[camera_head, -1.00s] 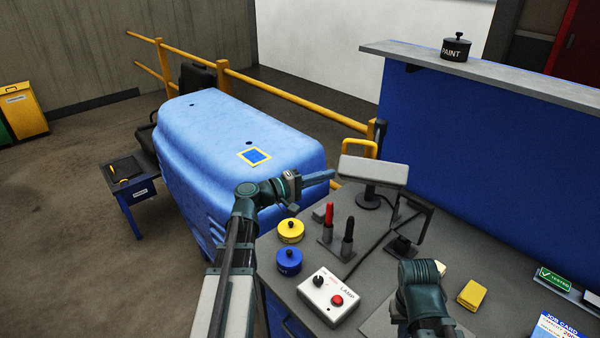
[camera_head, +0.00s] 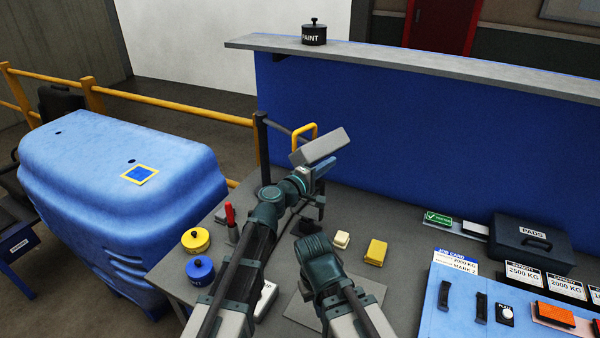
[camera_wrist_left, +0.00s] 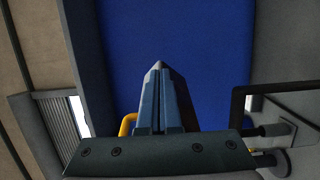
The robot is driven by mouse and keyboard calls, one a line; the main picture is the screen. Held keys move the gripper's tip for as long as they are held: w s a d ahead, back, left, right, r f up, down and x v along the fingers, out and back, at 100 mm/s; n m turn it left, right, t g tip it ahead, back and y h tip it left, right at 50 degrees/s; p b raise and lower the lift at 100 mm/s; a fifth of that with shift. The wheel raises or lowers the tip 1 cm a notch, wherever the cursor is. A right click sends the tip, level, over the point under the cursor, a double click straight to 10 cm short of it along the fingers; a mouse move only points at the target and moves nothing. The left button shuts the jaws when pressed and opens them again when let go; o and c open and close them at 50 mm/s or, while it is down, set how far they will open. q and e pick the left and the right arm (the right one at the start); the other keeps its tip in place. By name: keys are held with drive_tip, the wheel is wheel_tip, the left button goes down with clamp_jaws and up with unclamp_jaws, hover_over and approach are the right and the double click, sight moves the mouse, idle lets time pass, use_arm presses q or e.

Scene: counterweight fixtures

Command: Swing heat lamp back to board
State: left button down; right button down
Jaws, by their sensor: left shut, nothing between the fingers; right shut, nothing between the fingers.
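The heat lamp's pale grey head (camera_head: 320,146) is tilted over the bench, with a yellow handle (camera_head: 304,132) behind it. In the left wrist view, the handle (camera_wrist_left: 127,124) is just left of my fingers, and a ribbed panel (camera_wrist_left: 58,112) is further left. My left gripper (camera_head: 322,168) is shut and empty, right beside the lamp head's lower edge; whether they touch is unclear. Its closed fingers show in the left wrist view (camera_wrist_left: 161,100). My right gripper (camera_head: 312,248) is low over the bench, its fingers hidden. The white lamp control box (camera_head: 266,298) is mostly behind my left arm.
A blue fixture with a yellow-bordered patch (camera_head: 140,174) stands at the left. Yellow (camera_head: 196,240) and blue (camera_head: 200,270) pots and a red marker (camera_head: 230,214) sit near my left arm. A yellow block (camera_head: 376,251) is right of my right wrist. A blue partition (camera_head: 420,150) closes the back.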

use_arm(q)
drive_tip(key=x, duration=0.5)
drive_tip(key=shift+s+d, duration=0.25)
drive_tip(key=shift+a, duration=0.1)
idle(0.9)
